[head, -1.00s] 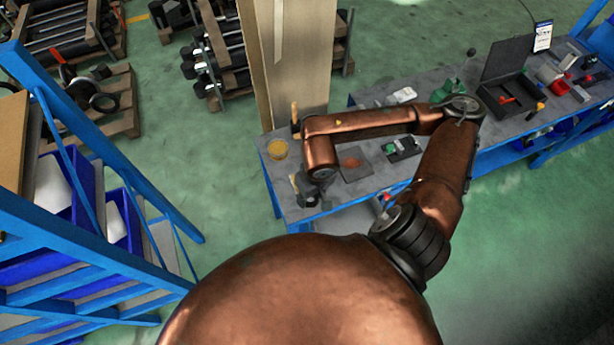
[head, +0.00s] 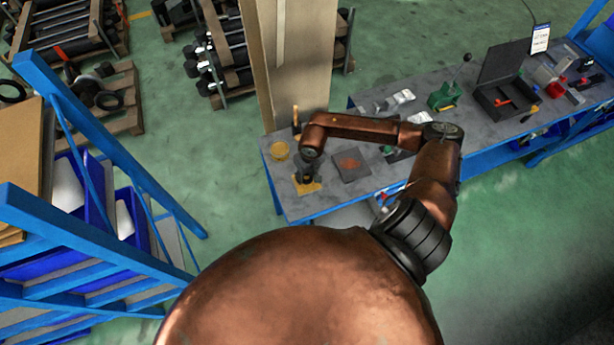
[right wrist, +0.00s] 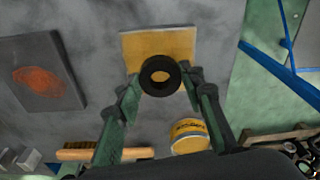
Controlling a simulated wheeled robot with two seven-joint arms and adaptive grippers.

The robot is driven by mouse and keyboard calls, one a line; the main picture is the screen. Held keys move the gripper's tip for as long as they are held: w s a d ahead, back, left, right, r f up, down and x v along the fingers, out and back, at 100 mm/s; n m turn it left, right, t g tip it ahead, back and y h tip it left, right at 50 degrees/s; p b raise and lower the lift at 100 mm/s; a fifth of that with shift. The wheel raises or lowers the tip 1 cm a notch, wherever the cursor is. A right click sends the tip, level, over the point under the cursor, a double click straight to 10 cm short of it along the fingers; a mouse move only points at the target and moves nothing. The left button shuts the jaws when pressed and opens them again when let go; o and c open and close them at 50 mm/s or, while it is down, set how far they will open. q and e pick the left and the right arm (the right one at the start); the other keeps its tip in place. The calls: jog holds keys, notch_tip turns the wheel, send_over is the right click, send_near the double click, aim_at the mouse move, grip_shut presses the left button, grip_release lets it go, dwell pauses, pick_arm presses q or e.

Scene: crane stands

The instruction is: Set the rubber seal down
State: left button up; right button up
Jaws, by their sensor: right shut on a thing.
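The rubber seal (right wrist: 147,79) is a thick black ring. In the right wrist view it sits between the fingertips of my right gripper (right wrist: 165,84), which is shut on it. A yellow square mat (right wrist: 130,46) lies on the grey bench beyond the seal and shows through its hole. In the head view my right gripper (head: 308,173) is over the near-left end of the bench, above the yellow mat (head: 312,188). The seal is too small to make out there. I cannot tell the gap between seal and mat. My left gripper is not in view.
On the bench (head: 295,210) are a yellow tin (head: 279,150), a wooden-handled brush (right wrist: 85,154) and a dark plate with an orange patch (head: 352,166). An open black case (head: 508,98) stands further right. A blue rack (head: 105,215) is at left.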

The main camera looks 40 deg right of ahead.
aim_at(309, 180)
jog(key=shift+f+p, duration=0.4)
jog(key=shift+f, duration=0.4)
jog(key=shift+f+b, duration=0.35)
jog(key=shift+b, duration=0.05)
jog(key=o, duration=0.9)
jog(key=shift+r, duration=0.1)
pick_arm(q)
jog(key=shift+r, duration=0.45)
pick_arm(e)
jog(key=shift+o, duration=0.2)
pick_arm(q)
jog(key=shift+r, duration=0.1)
pick_arm(e)
jog(key=shift+r+p, duration=0.25)
jog(key=shift+p, duration=0.15)
pick_arm(q)
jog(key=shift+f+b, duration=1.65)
jog(key=shift+b, duration=0.2)
pick_arm(e)
notch_tip(309, 180, up, 12)
jog(key=s, duration=0.1)
jog(key=shift+s+f, duration=0.15)
jog(key=shift+s, duration=0.1)
jog(key=shift+a, duration=0.1)
